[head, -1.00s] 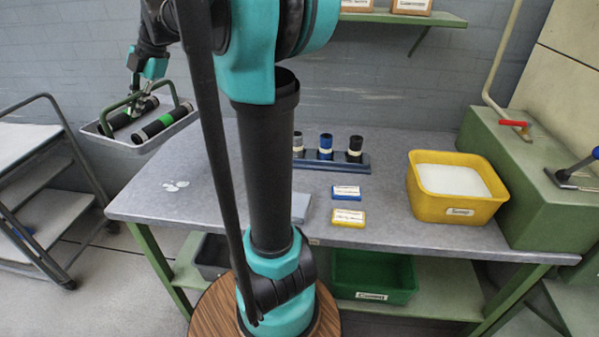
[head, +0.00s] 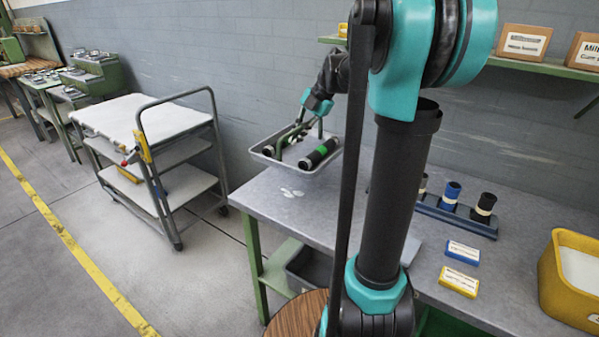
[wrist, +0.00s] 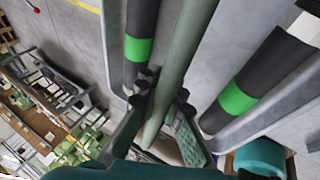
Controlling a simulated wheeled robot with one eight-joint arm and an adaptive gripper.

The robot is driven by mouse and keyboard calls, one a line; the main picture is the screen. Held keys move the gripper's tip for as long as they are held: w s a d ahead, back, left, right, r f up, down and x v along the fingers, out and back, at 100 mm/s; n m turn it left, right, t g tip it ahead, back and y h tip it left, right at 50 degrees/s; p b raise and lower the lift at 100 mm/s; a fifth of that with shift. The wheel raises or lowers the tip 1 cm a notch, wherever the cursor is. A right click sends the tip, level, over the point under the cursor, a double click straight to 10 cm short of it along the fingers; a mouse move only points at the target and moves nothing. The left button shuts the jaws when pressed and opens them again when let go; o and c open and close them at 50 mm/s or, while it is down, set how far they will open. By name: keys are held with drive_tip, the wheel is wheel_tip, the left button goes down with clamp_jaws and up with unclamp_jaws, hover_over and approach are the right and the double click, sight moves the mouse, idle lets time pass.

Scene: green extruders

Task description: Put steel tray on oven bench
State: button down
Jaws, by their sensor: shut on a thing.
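The steel tray (head: 289,170) is grey and shallow, with a green bar handle. It carries two black cylinders with green bands, the right one (head: 320,152) showing most clearly. My gripper (head: 301,128) is shut on the handle and holds the tray over or near the back left end of the grey table. In the wrist view, my gripper (wrist: 160,108) closes around the green handle bar (wrist: 185,50), between the cylinders. Green benches (head: 92,72) stand far left along the wall; I cannot tell which bench is the oven bench.
A wheeled cart (head: 140,118) with a white top stands left of the grey table (head: 270,203). Open floor (head: 60,225) with a yellow line lies left of it. A dark rack (head: 455,216), small boxes and a yellow bin (head: 570,280) are on the table's right.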

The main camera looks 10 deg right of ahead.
sight(309, 152)
wheel_tip(309, 152, down, 12)
drive_tip(key=shift+f, duration=0.2)
idle(0.4)
drive_tip(key=c, duration=1.7)
unclamp_jaws()
drive_tip(key=shift+f, duration=0.1)
drive_tip(key=v, duration=1.2)
